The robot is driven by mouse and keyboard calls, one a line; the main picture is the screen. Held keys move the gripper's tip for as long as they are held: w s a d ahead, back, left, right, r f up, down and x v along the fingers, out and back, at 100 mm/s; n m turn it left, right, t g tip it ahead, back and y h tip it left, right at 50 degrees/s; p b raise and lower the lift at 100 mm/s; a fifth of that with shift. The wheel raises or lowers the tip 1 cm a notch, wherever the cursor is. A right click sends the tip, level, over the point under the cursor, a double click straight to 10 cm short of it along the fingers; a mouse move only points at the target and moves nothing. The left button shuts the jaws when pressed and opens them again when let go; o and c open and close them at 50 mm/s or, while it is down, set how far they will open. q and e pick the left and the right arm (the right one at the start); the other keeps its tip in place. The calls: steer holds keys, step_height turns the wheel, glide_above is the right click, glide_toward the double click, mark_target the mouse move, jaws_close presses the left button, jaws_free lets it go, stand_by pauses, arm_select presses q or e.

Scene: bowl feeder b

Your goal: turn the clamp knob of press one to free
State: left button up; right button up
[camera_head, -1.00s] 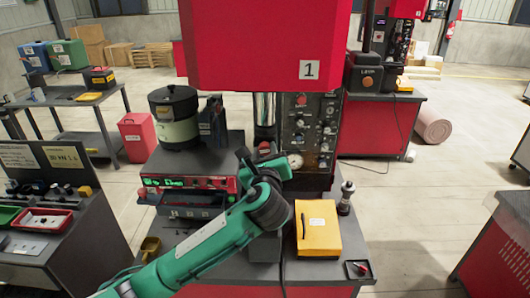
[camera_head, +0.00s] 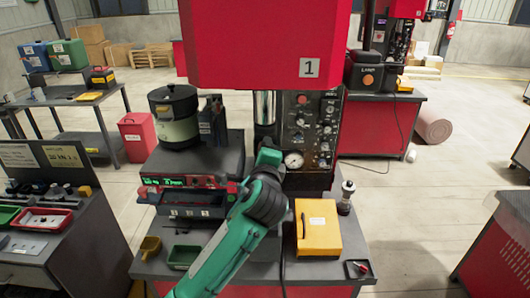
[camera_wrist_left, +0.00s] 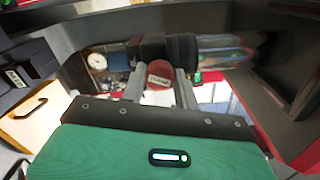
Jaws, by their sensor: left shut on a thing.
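Press one (camera_head: 245,45) is the red machine marked 1 in the head view, with a dark control panel (camera_head: 312,125) and a white gauge (camera_head: 293,160). My left gripper (camera_head: 267,152) is at the press column, left of the gauge. In the left wrist view the red clamp knob (camera_wrist_left: 159,74), with a pale label, sits between the two grey fingers of my left gripper (camera_wrist_left: 160,84), which is shut on it. In the head view the knob is hidden behind my gripper. The label's writing is too blurred to read surely. My right gripper is not in view.
A yellow box (camera_head: 317,238) and a dark upright fitting (camera_head: 346,198) stand right of my arm. A bowl feeder (camera_head: 176,128) stands on a controller (camera_head: 180,181) to the left. A green tray (camera_head: 183,258) and a yellow scoop (camera_head: 150,246) lie at the front left.

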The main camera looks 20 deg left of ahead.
arm_select(q)
steer(key=shift+n+b, duration=0.35)
steer(key=shift+n, duration=2.05)
steer(key=o, duration=1)
steer(key=shift+c, duration=0.2)
